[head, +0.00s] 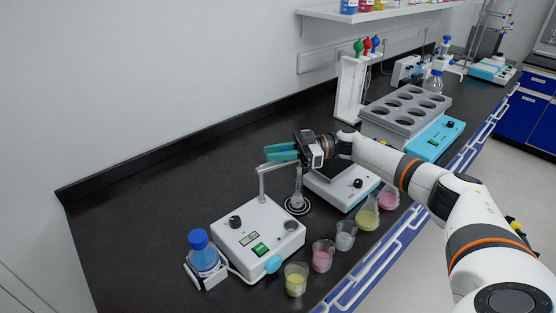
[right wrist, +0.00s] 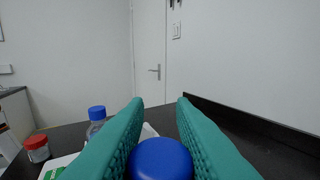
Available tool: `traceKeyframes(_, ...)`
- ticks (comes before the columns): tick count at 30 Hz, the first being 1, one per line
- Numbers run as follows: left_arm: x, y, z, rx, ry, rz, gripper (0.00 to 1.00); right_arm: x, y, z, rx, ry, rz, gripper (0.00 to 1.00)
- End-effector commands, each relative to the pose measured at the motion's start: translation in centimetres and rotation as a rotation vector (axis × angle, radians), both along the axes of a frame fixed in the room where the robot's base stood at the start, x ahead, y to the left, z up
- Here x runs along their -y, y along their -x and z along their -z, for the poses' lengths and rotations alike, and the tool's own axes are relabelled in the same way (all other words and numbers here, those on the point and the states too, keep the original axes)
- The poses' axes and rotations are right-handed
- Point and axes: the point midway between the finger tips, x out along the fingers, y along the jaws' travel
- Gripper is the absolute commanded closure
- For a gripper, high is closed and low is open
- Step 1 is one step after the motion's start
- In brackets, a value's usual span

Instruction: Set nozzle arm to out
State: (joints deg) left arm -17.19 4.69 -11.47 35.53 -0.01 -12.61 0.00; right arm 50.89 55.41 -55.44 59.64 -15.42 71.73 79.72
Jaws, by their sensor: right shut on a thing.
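The white dispenser unit (head: 258,238) stands on the black bench. Its thin grey nozzle arm (head: 263,182) rises from the back and reaches right, toward a small clear flask (head: 297,188) on a dark round base. My right gripper (head: 270,152) is at the top of this arm, its teal fingers pointing left. In the right wrist view the fingers close around a round blue knob (right wrist: 160,158). The knob is hidden by the fingers in the head view, so its join to the nozzle arm cannot be seen. My left gripper is not in view.
A blue-capped bottle (head: 202,254) sits in a holder left of the dispenser. Several beakers with coloured liquid, such as a pink one (head: 323,256), line the front edge. A white balance-like device (head: 345,186) and a holed rack (head: 407,108) stand to the right. The bench's back left is clear.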

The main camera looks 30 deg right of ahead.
Motion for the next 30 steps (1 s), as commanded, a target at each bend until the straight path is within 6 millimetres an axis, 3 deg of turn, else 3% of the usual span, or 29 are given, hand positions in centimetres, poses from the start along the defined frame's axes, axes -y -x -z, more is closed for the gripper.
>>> traceKeyframes(14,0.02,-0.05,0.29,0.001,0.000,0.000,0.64,-0.07,-0.07,0.09,0.000,0.001,-0.017,1.00)
traceKeyframes(15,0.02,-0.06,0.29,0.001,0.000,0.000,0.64,-0.08,-0.06,0.09,0.000,0.001,-0.017,0.76)
traceKeyframes(19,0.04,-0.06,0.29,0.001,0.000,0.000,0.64,-0.08,-0.07,0.07,0.000,0.001,-0.017,0.57)
traceKeyframes(30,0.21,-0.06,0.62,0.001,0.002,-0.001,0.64,0.66,0.10,0.18,0.000,0.001,-0.014,0.57)
